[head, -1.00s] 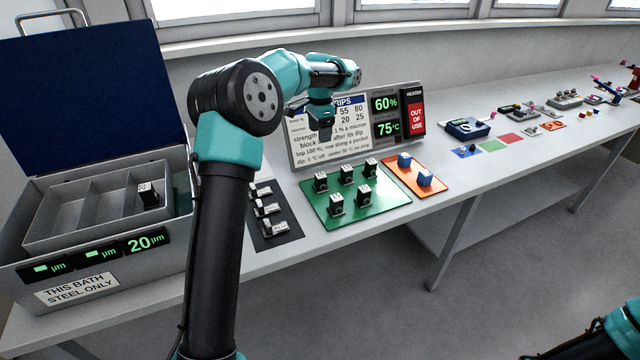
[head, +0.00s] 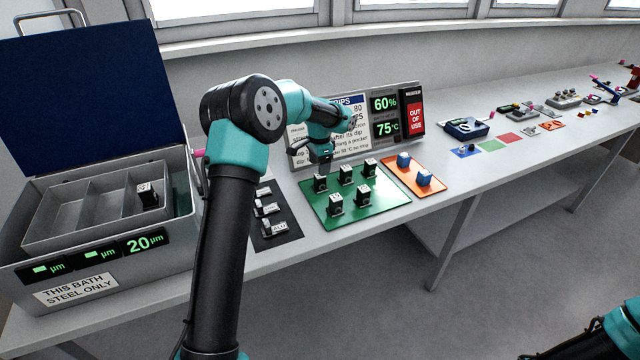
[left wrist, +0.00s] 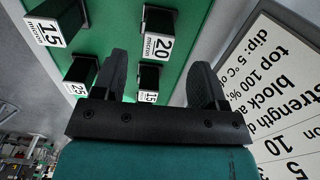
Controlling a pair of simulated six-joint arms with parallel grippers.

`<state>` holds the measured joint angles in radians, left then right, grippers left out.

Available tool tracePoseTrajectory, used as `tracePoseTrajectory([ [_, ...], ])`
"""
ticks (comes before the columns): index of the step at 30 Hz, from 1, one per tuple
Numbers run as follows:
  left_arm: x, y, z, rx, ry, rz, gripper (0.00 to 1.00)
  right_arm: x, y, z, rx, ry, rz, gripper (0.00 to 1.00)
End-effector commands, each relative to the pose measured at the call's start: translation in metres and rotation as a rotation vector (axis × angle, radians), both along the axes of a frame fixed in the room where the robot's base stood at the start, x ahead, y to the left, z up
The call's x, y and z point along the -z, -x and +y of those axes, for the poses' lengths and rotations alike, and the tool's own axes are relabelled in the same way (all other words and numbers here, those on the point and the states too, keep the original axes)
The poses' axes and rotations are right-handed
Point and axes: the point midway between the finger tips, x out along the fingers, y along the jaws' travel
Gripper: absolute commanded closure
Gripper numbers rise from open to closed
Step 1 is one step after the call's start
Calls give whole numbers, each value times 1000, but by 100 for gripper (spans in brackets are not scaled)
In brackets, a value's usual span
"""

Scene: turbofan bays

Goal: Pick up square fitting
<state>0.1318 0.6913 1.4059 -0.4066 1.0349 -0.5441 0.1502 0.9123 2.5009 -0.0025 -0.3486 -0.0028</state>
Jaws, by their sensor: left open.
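Several black blocks with white micron labels stand on a green mat (head: 375,212). None is marked as the square fitting, so I cannot tell which is meant. My left gripper (head: 321,160) is open and empty above the mat's back left block (head: 320,184). In the left wrist view its two fingers (left wrist: 160,70) are spread. A block labelled 15 (left wrist: 149,82) shows between them near the gripper body, with a 20 micron block (left wrist: 158,35) further up. Blocks labelled 25 (left wrist: 80,75) and 15 micron (left wrist: 46,26) lie to the left.
An orange mat (head: 410,178) with blue blocks lies right of the green mat. A dark mat (head: 275,238) with small labelled pieces lies left. A sign board (head: 300,160) stands behind. An open steel box (head: 100,215) with one block inside is at the left.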

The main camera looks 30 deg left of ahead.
Motion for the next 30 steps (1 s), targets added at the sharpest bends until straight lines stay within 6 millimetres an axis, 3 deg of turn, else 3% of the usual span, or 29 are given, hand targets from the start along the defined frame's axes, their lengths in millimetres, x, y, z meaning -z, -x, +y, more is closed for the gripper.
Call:
tracePoseTrajectory([
  [10, 3, 0, 0, 0, 0, 0, 34, 0, 0, 0, 0, 0, 0, 57],
  [21, 46, 1, -3, -1, 0, 1, 34, 0, 0, 0, 0, 0, 0, 57],
  [30, 51, 1, -2, -1, 0, -1, 34, 0, 0, 0, 0, 0, 0, 57],
])
